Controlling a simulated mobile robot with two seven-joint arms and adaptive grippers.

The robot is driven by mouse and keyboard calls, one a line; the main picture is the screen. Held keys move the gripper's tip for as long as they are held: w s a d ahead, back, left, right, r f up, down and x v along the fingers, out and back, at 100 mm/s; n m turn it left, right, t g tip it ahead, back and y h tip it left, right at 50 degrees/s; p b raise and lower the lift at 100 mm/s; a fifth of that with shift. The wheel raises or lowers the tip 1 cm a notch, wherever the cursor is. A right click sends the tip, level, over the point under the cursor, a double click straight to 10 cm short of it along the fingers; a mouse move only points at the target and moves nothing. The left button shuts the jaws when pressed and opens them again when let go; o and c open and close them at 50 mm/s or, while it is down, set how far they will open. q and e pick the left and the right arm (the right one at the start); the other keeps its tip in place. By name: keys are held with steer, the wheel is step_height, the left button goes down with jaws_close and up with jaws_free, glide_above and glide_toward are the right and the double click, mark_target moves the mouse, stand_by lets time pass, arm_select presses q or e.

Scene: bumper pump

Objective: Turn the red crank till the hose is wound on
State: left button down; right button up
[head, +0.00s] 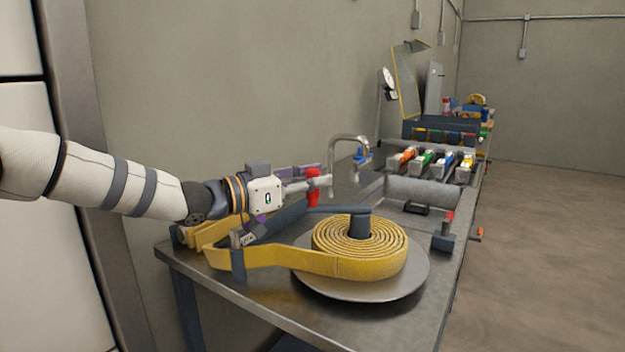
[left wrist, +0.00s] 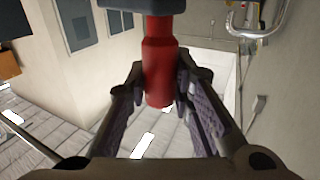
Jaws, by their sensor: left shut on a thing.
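The red crank handle (head: 313,189) stands upright at the end of a blue-grey crank arm (head: 335,210). The arm joins the dark hub (head: 360,226) at the middle of the reel. My left gripper (head: 312,180) is shut on the handle; the left wrist view shows the red handle (left wrist: 158,62) between both fingers (left wrist: 158,92). The yellow hose (head: 372,265) lies in a thick flat coil on the round metal plate (head: 415,275). Its free run goes left past a blue-grey guide post (head: 238,262) to folded hose (head: 205,236) behind, partly hidden by my arm.
The metal bench (head: 260,302) runs along the wall. A tap (head: 345,140) stands behind the reel. Farther back are a grey roller (head: 420,190), several coloured-handled fittings (head: 430,160) and an open box (head: 435,128). The floor at right is clear.

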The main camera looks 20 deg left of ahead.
arm_select(q)
steer(key=shift+w+a+r, duration=0.15)
stand_by(0.3)
steer(key=c, duration=1.4)
jaws_free()
steer(key=v, duration=1.2)
steer(key=shift+c, duration=0.2)
